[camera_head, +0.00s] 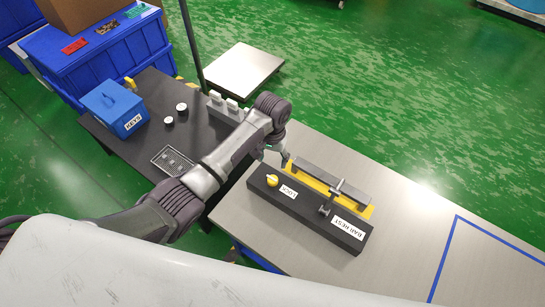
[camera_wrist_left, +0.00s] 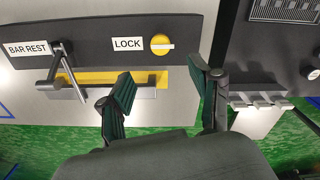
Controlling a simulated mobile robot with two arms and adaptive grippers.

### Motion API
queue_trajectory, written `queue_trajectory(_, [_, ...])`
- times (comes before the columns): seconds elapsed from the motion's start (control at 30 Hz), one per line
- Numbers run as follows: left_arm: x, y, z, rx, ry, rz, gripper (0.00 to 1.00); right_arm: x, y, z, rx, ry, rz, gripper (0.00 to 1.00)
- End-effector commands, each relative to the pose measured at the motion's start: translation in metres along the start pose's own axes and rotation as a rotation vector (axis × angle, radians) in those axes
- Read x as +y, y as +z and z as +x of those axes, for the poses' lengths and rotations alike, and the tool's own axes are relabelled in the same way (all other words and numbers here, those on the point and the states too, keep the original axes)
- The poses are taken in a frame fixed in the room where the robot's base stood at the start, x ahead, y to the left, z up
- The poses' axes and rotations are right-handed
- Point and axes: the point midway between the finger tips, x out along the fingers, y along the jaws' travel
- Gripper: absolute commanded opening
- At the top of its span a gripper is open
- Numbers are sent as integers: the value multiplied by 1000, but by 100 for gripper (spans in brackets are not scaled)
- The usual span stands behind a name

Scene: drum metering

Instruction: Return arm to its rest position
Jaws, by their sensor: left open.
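My left arm reaches in from the left in the head view. A black block (camera_head: 305,213) labelled LOCK and BAR REST lies beside the bar. It carries a yellow knob (camera_head: 272,180) and a metal lever (camera_head: 327,204), which also shows in the wrist view (camera_wrist_left: 66,73). My right gripper is not in view.
Blue tape (camera_head: 444,260) marks the bench at right. The bench right of the block is clear.

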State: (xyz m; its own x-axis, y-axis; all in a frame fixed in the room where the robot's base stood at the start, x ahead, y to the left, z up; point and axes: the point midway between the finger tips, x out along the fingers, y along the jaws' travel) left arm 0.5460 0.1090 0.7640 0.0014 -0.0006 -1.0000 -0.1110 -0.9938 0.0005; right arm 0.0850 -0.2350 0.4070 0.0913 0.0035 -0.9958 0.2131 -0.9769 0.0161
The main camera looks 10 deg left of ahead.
Motion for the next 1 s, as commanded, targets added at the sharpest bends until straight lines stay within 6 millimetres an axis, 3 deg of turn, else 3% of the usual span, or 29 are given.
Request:
queue_trajectory(0.37, [0, 0, 0, 0, 1, 1, 63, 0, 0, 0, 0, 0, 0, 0])
queue_trajectory(0.47, [4, 9, 6, 5, 12, 11, 63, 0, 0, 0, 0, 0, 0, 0])
queue_trajectory(0.57, [11, 34, 15, 24, 45, 35, 63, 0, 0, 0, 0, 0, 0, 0])
queue_trajectory(0.73, [13, 105, 23, 103, 104, 68, 63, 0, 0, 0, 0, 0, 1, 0])
queue_trajectory(0.9, [-7, 173, 8, 185, 103, 69, 63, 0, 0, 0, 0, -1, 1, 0])
queue_trajectory(1.0, [-18, 200, -4, 217, 87, 65, 63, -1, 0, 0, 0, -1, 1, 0])
